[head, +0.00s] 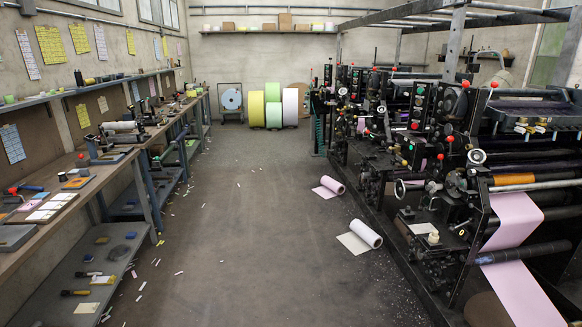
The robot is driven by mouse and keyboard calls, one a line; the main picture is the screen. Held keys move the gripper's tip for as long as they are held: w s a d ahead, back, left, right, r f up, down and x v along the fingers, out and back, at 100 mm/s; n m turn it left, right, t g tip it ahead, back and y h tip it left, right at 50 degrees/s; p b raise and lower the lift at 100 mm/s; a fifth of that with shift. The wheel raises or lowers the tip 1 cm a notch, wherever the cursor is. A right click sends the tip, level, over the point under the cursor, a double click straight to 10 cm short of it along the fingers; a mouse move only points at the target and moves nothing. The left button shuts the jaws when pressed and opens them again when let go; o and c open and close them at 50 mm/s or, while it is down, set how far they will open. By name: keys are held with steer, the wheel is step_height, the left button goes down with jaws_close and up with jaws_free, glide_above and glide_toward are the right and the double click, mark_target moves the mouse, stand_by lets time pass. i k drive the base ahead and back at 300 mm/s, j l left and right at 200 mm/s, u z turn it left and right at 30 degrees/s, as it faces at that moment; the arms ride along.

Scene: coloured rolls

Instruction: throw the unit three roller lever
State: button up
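The printing press (400,140) fills the right side of the head view, a row of dark units running back toward the far wall. Several levers and knobs with red tops stand along its near side. I cannot read any unit numbers, so I cannot tell which lever belongs to unit three. Pink web (516,222) runs over the nearest rollers. My gripper is not in view.
A white roll (366,233) with its sheet and a pink roll (332,185) lie on the floor beside the press. A long workbench (95,180) with tools lines the left wall. Large coloured rolls (257,108) stand at the back. The middle floor is open, with paper scraps.

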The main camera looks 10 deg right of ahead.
mark_target(450, 139)
steer(key=i+z, duration=0.4)
steer(key=i, duration=1.4)
steer(key=i+l, duration=0.15)
steer(key=i, duration=0.25)
steer(key=i+l+u, duration=0.1)
steer(key=i, duration=0.25)
steer(key=i+l, duration=0.3)
steer(key=i+u, duration=0.05)
steer(key=i, duration=0.05)
